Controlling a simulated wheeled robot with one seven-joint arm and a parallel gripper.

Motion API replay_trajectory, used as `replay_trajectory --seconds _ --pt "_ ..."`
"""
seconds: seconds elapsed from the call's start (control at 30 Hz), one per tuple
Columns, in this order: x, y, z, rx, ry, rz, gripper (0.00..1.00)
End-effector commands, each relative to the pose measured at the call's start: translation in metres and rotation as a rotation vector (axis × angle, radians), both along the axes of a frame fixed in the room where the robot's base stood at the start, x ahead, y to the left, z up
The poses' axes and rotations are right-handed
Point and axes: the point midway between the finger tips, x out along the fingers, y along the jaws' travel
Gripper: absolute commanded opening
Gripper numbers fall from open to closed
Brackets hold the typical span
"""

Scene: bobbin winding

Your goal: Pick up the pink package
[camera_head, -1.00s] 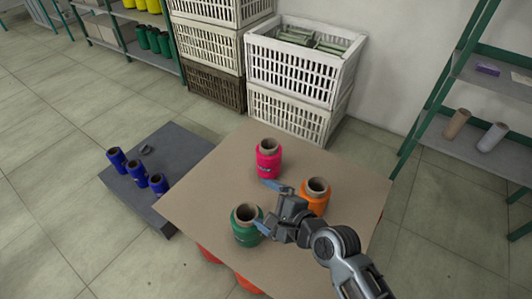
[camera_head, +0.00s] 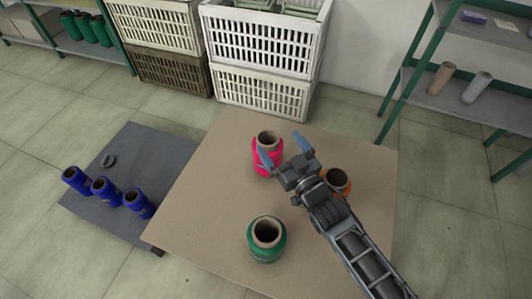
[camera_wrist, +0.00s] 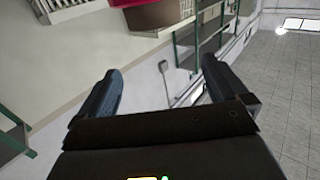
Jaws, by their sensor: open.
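The pink package is a pink bobbin (camera_head: 261,168) with a brown tube core, standing upright on the brown tabletop (camera_head: 205,205) in the head view. My gripper (camera_head: 284,151) is open beside it, its two blue fingers pointing up the picture. The left finger overlaps the bobbin in the picture; whether they touch I cannot tell. In the wrist view, nothing is between the fingers of my gripper (camera_wrist: 162,72). A strip of pink (camera_wrist: 128,2) and a brown shape show at the top edge there, mostly cut off.
An orange bobbin (camera_head: 347,189) stands right of the pink one, partly hidden by my arm. A green bobbin (camera_head: 266,247) stands nearer the front. Several blue bobbins stand on a low grey platform (camera_head: 120,160) at left. White crates (camera_head: 262,90) stand behind the table.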

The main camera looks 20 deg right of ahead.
Motion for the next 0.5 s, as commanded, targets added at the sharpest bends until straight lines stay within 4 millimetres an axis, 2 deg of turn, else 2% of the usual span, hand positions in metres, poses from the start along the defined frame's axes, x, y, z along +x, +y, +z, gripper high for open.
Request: replay_trajectory --seconds 0.03,0.23,0.3,0.5 --pt "0.0 -0.001 -0.013 0.002 0.004 -0.002 1.0" --pt "0.0 0.0 -0.051 0.004 0.003 -0.001 1.0" --pt "0.013 0.001 -0.045 0.002 -0.003 0.001 1.0" --pt "0.025 0.002 -0.046 0.004 0.0 -0.001 1.0"
